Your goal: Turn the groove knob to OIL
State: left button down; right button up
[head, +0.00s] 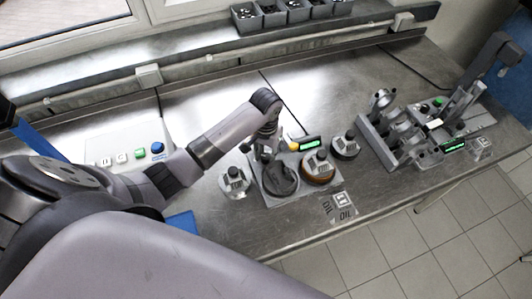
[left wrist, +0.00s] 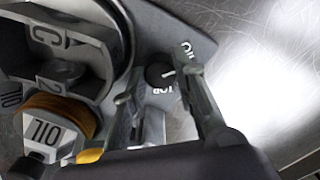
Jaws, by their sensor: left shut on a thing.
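The groove knob (left wrist: 160,74) is a small black round knob with a white mark, on a grey plate (left wrist: 203,44). White lettering reading OIL stands above and right of it, and TOP stands just below it. My left gripper (left wrist: 160,84) has one finger on each side of the knob and is shut on it. The exact direction of the white mark is hard to read. In the head view my left gripper (head: 265,145) is low over the back of the plate (head: 290,197), and the knob is hidden there. My right gripper does not show.
A dark round holder (head: 281,180) stands on the plate. An orange-brown ringed part (head: 318,169) and a dark part (head: 345,147) stand to its right, and a pale part (head: 233,182) to its left. A grey rack (head: 393,140) is farther right. Bare bench lies behind.

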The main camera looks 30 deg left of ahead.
aim_at(266, 156)
pick_arm(q)
jog(key=shift+w+r+n, duration=0.1)
jog(key=shift+w+n, duration=0.05)
jog(key=shift+n, duration=0.25)
jog(key=c, duration=1.3)
grip_release()
notch_tip(266, 156, up, 12)
jog(key=shift+f, duration=0.1)
